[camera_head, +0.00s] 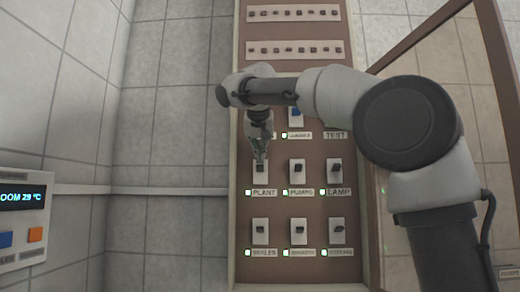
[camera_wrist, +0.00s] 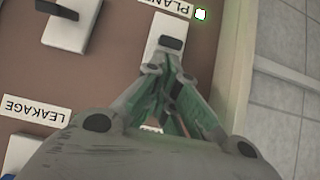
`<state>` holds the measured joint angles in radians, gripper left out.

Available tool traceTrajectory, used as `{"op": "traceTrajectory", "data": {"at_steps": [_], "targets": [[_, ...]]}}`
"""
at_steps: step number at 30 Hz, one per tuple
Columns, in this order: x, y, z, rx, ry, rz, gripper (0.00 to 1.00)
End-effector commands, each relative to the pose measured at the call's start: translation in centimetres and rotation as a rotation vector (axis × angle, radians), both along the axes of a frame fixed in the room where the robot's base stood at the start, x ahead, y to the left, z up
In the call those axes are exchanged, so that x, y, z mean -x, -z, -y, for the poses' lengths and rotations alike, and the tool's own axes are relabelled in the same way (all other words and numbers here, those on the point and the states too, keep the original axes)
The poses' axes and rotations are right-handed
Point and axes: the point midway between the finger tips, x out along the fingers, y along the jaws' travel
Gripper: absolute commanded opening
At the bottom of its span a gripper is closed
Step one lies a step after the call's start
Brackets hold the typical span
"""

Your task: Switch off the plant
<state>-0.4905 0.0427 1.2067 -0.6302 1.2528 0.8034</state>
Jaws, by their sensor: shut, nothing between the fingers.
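The plant switch (camera_head: 261,175) is a white plate with a dark toggle on the brown panel, above the label PLANT (camera_head: 264,193). A green light (camera_head: 248,193) is lit beside that label. In the wrist view the switch (camera_wrist: 170,42) lies just beyond my fingertips, and the lit light (camera_wrist: 200,14) sits by the PLANT label (camera_wrist: 172,7). My gripper (camera_head: 260,158) is shut and empty, its tips at the plate's upper edge. I cannot tell whether the tips touch the switch. In the wrist view the gripper (camera_wrist: 168,70) points toward the dark toggle.
The pumps switch (camera_head: 298,171) and lamp switch (camera_head: 335,171) stand to the right, with another row of switches below. A room display (camera_head: 22,215) is at the left. An open door frame (camera_head: 497,75) stands at the right.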

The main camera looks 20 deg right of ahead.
Motion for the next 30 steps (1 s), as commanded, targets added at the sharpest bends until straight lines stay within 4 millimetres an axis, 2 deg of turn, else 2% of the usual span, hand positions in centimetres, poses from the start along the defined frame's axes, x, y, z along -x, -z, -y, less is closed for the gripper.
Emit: {"op": "traceTrajectory", "data": {"at_steps": [30], "targets": [[0.75,0.44,-0.22,0.038,-0.001,0.115,0.0]]}}
